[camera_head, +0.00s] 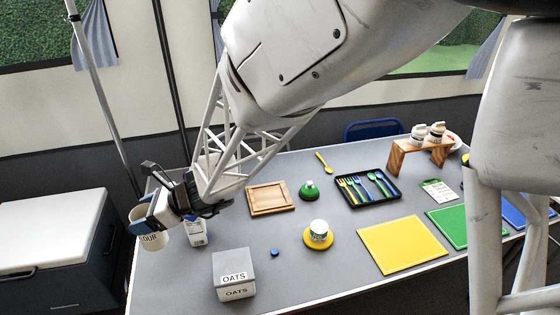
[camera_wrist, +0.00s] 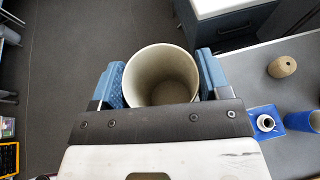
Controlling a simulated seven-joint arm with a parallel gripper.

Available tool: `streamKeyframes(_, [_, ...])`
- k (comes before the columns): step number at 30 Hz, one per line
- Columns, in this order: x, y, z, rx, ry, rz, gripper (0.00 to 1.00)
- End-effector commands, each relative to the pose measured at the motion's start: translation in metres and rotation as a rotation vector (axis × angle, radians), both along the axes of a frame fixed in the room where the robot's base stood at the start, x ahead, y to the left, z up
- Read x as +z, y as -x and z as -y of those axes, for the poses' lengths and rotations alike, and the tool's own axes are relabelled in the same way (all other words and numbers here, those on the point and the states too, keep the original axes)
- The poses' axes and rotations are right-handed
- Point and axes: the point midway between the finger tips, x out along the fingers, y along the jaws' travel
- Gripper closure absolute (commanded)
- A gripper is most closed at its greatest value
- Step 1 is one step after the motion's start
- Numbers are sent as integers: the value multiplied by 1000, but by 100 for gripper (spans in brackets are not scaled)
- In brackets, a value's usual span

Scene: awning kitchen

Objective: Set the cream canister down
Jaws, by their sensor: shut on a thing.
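The cream canister (camera_head: 152,241) with dark lettering ending in "OUR" is at the far left in the head view. My gripper (camera_head: 153,212) is shut on it, its blue pads on either side. In the wrist view the open-topped canister (camera_wrist: 160,72) sits between the blue fingers, and its inside looks empty. In the head view it overlaps the left edge of the grey table (camera_head: 200,285). In the wrist view dark floor shows around much of it, with the table to the right. Its base is hidden in the wrist view.
A white carton (camera_head: 197,235) stands close right of my gripper. A grey OATS box (camera_head: 234,272) stands at the table's front left. A white-topped cabinet (camera_head: 50,225) stands left.

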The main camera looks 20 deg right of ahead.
Motion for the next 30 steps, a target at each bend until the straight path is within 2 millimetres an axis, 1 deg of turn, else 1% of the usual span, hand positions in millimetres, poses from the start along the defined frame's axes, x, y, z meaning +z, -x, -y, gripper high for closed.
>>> streamKeyframes(8, [3,-33,12,-35,-1,-1,70])
streamKeyframes(14, [5,-64,26,-68,-2,0,70])
streamKeyframes(17, [7,-86,37,-92,-3,0,70])
streamKeyframes(20, [9,-112,52,-122,-4,-1,70])
streamKeyframes(26, [11,-167,87,-183,-5,0,70])
streamKeyframes(30, [12,-203,116,-227,-6,0,70])
